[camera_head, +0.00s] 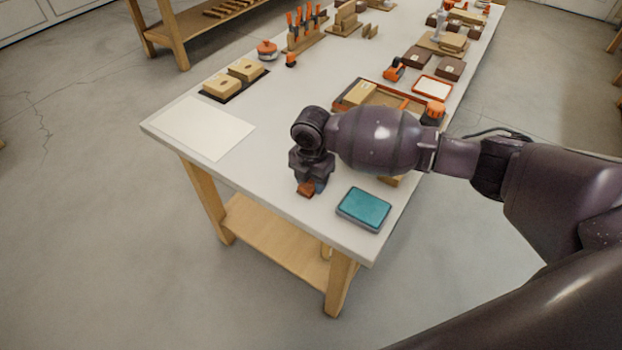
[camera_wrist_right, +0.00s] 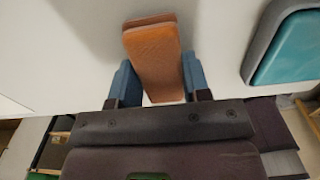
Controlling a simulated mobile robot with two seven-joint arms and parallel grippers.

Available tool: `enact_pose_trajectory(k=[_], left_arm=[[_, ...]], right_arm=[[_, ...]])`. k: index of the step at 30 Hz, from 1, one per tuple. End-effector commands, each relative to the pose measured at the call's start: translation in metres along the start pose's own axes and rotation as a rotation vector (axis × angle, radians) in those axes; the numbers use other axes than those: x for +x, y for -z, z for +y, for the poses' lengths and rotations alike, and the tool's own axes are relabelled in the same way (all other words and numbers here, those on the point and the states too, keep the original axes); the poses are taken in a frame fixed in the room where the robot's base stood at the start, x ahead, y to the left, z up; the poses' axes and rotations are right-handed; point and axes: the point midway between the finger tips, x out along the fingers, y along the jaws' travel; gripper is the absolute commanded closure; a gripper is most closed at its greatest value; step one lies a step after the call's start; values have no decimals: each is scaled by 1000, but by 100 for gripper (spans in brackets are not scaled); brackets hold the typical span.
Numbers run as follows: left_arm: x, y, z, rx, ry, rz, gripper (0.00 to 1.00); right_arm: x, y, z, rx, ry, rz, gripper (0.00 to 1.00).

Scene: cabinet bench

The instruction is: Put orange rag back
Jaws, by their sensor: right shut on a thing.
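The orange rag (camera_wrist_right: 155,58) is a folded orange-brown pad between the blue fingers of my right gripper (camera_wrist_right: 157,83) in the right wrist view. My right gripper is shut on it. In the head view the right gripper (camera_head: 308,186) points down near the front edge of the white table, and a small part of the orange rag (camera_head: 305,190) shows below it. I cannot tell whether the rag touches the table top. My left gripper is not in view.
A teal pad in a grey tray (camera_head: 364,209) lies just right of the gripper; it also shows in the wrist view (camera_wrist_right: 291,48). A white sheet (camera_head: 203,127) lies at left. An orange-rimmed tray (camera_head: 345,96) sits behind my arm. The table (camera_head: 262,155) is clear left of the gripper.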

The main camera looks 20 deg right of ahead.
Motion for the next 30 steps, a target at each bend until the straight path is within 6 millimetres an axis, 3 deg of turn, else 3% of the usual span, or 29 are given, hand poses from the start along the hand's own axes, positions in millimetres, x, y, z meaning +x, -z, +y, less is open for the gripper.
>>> enact_pose_trajectory(k=[11,12,17,26,30], left_arm=[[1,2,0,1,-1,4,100],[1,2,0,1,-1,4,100],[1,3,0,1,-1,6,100],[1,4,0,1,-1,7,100],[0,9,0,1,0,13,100]], right_arm=[[3,0,0,0,-1,-1,79],[3,0,0,0,-2,-1,53],[2,0,0,0,-2,-1,31],[0,0,1,0,-3,-2,31],[-13,-1,1,0,-5,-3,31]])
